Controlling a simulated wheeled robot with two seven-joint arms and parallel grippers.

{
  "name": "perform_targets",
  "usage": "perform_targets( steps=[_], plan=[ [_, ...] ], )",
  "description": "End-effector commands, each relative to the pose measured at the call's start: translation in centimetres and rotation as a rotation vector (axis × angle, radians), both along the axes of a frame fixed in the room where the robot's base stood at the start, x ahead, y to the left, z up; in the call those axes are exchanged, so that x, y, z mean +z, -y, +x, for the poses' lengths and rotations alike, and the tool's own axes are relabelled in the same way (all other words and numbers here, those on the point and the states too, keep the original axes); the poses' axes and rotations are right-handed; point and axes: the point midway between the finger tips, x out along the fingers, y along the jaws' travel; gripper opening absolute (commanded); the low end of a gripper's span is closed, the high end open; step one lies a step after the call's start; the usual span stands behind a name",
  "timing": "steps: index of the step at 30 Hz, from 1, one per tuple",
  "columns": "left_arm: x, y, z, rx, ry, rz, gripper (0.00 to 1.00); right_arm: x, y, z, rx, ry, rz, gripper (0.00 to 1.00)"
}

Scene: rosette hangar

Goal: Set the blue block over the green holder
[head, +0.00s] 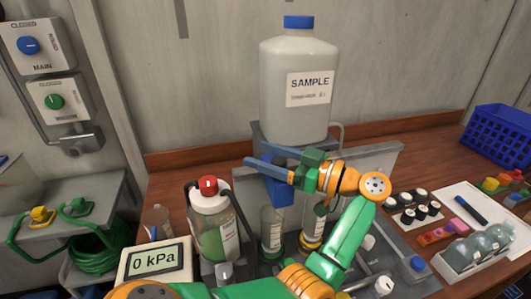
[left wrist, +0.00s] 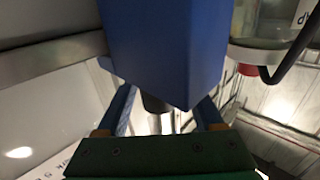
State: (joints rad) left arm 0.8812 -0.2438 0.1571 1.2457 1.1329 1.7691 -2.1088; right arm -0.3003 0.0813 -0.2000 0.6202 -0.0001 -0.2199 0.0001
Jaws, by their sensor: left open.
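The blue block (head: 278,191) hangs or stands just above a clear cylinder with a green ring (head: 271,243), which may be the green holder. I cannot tell whether the block touches it. My left gripper (head: 258,158) is at the block's upper part, its blue fingers pointing left. The left wrist view shows the block (left wrist: 165,45) large, between the two spread fingers (left wrist: 163,108), with a gap visible near the fingertips. My gripper and arm hide part of the block and bench. My right gripper is not in view.
A large SAMPLE jug (head: 300,90) stands behind my gripper. A red-capped bottle (head: 210,222) and a 0 kPa gauge (head: 155,260) are to the left. A second cylinder with a yellow ring (head: 311,243) stands close on the right. A blue basket (head: 497,135) sits far right.

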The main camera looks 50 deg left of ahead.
Motion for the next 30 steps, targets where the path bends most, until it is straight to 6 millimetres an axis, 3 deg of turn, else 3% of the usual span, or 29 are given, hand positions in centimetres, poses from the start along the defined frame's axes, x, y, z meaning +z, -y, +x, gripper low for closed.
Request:
perform_targets(
  steps=[2,9,10,30],
  plan=[
    [-0.03,0.02,0.01,0.000,0.000,0.000,0.69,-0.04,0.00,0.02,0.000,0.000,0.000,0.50],
    [-0.03,0.04,0.02,0.000,0.000,0.000,0.04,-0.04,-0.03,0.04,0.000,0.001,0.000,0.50],
    [-0.03,0.04,0.02,0.000,0.000,-0.001,0.00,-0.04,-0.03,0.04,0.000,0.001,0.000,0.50],
    [-0.03,0.04,0.02,0.000,0.000,-0.001,0.00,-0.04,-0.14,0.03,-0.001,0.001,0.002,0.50]
  ],
)
